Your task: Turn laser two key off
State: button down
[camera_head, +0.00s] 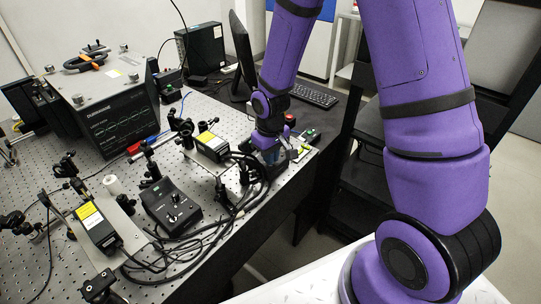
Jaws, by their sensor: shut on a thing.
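My purple arm reaches over the right part of the optical bench, and my gripper (271,156) points down at a small control unit near the bench's right edge. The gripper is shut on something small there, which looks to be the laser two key. The jaws and wrist hide the key, so its angle cannot be read. Another black control box (171,204) with knobs stands in the open at the middle of the bench, away from my gripper.
Yellow-labelled laser heads (96,225) and (211,145), loose black cables (200,243) and optic posts crowd the bench left of my gripper. A large instrument (105,105) stands behind. A keyboard (313,95) and a red button (290,118) lie beyond the wrist.

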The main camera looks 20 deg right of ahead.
jog(key=shift+n, duration=0.8)
jog(key=c, duration=1.3)
grip_release()
jog(key=shift+o, duration=0.2)
jog(key=shift+r, duration=0.1)
notch_tip(320, 180, up, 11)
jog(key=shift+f, duration=0.2)
